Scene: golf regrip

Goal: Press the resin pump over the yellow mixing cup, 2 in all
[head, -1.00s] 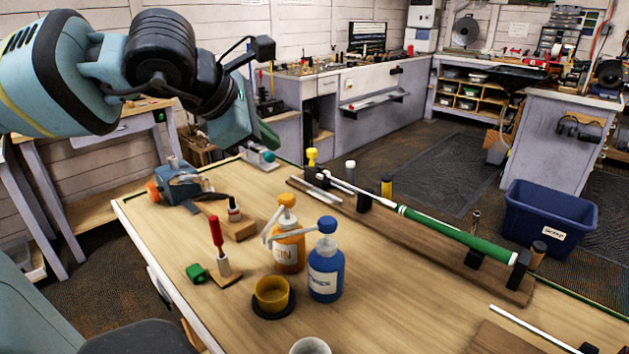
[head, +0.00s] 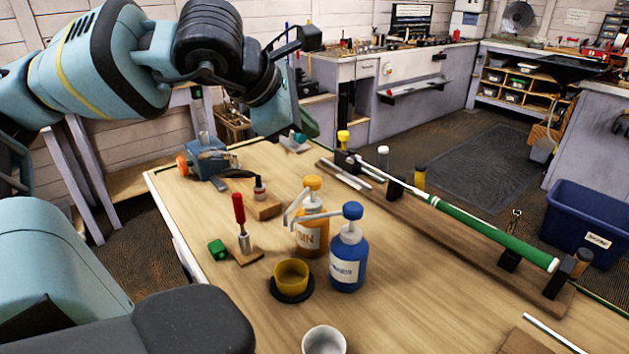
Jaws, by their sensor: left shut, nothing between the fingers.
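The resin pump (head: 312,232) is an orange bottle with a yellow-orange head and a pale spout, standing upright on the bench. The yellow mixing cup (head: 291,274) sits on a black round base (head: 292,293) in front of it, below the spouts. A blue bottle with a blue pump head (head: 348,260) stands just right of the orange one. My right gripper is not in view.
A red-handled tool (head: 239,208) and a green block (head: 217,249) are left of the cup. A grey-white cup (head: 324,341) stands at the front. A green-gripped club (head: 490,231) lies in holders at right. A blue vise (head: 207,159) is at far left.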

